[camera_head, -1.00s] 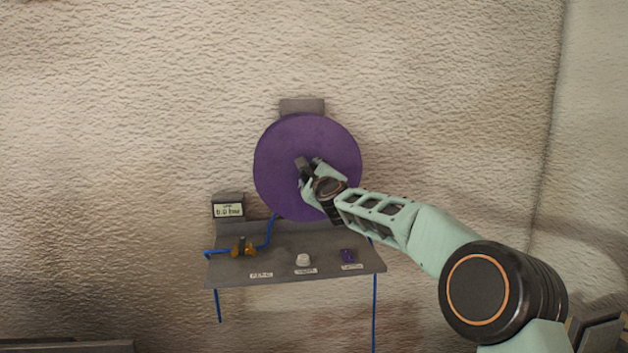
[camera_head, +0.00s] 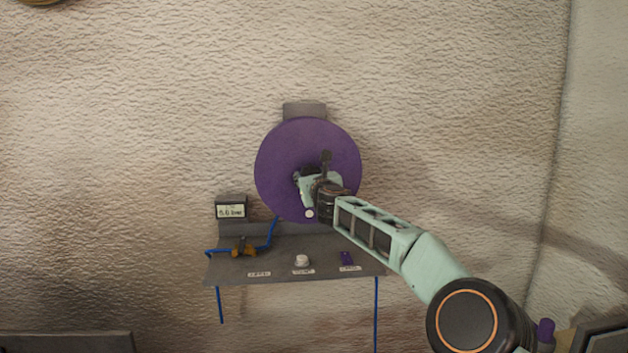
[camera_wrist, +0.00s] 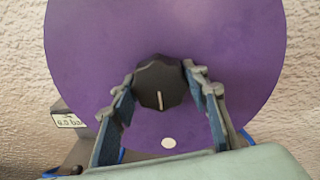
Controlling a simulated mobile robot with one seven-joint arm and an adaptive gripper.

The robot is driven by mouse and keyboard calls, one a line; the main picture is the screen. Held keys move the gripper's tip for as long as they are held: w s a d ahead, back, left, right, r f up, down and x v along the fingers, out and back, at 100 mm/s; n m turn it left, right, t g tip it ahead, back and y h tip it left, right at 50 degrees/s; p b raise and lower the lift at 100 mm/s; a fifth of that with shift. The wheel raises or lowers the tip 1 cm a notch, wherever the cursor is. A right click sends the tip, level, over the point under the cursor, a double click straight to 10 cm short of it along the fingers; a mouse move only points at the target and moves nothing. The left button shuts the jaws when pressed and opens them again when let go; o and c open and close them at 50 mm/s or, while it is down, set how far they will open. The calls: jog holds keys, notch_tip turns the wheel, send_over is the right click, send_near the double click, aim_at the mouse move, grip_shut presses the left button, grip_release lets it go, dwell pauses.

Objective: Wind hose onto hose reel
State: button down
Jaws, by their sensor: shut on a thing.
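The hose reel shows as a large purple disc (camera_head: 283,155) on the wall, and it fills much of the wrist view (camera_wrist: 90,50). A dark faceted knob (camera_wrist: 160,88) with a pale line sits at its middle. My gripper (camera_wrist: 162,72) is shut on this knob, one finger on each side. In the head view my gripper (camera_head: 305,180) covers the reel's middle. A white dot (camera_head: 309,213) shows low on the disc. The blue hose (camera_head: 271,234) runs from behind the disc to a brass valve (camera_head: 243,248). Any hose wound behind the disc is hidden.
A grey shelf (camera_head: 275,268) below the reel carries a white knob (camera_head: 302,260) and a small purple part (camera_head: 347,258). A small display (camera_head: 231,210) stands at its left. Blue lines (camera_head: 376,310) hang below. The wall around the reel is clear.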

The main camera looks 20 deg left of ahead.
jog(key=shift+r+m, duration=0.1)
jog(key=shift+m, duration=0.4)
jog(key=c, duration=1.1)
grip_release()
jog(key=shift+s+d, duration=0.1)
jog(key=v, duration=1.1)
jog(key=shift+s, duration=0.35)
jog(key=shift+d, duration=0.1)
